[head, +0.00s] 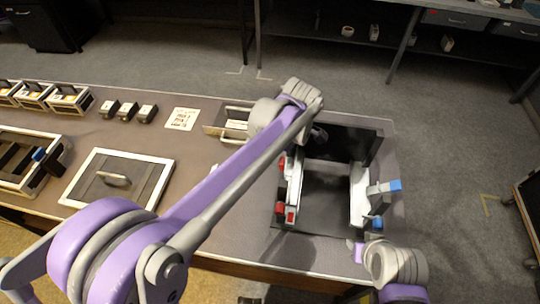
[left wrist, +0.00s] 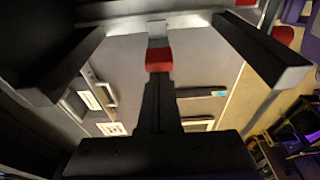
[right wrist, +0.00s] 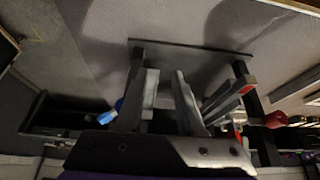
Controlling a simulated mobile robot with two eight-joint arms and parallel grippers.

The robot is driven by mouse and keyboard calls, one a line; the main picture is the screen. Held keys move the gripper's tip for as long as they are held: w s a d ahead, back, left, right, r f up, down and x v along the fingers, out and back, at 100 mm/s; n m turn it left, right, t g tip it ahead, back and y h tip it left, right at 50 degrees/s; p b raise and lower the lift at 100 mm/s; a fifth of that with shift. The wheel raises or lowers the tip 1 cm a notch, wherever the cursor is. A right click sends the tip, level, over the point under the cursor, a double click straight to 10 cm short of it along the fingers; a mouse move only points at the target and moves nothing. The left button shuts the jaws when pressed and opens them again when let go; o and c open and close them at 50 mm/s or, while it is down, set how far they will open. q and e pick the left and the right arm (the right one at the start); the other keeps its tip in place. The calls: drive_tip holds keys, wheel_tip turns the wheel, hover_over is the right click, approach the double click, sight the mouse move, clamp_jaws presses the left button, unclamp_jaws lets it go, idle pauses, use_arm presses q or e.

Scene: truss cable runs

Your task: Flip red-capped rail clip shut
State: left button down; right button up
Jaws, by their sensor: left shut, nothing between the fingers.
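The left rail (head: 294,178) is pale and carries red-capped parts. One red cap (head: 281,163) is by its far part and another red cap (head: 280,208) is near its front end. My left gripper (head: 319,136) is at the far end of the frame, mostly hidden behind its own wrist. In the left wrist view its dark fingers (left wrist: 158,95) are together and empty, with a red cap (left wrist: 158,60) at their tips; contact is unclear. My right gripper (head: 358,250) is at the frame's front right. In the right wrist view its grey fingers (right wrist: 165,85) are apart with nothing between.
The right rail (head: 358,195) has blue-capped levers, one blue cap (head: 395,185) sticking out sideways. A dark panel (head: 362,142) stands at the frame's back. A handled tray (head: 140,168), black blocks (head: 128,110) and a white card (head: 183,118) lie on the table's left.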

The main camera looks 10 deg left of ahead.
use_arm(q)
drive_tip(key=shift+a, duration=0.15)
drive_tip(key=shift+w+r+p, duration=0.1)
drive_tip(key=shift+r+p, duration=0.4)
drive_tip(key=shift+r, duration=0.25)
wheel_tip(320, 180, up, 9)
drive_tip(key=a, duration=0.1)
drive_tip(key=shift+a+r, duration=0.15)
drive_tip(key=shift+a, duration=0.25)
idle(0.5)
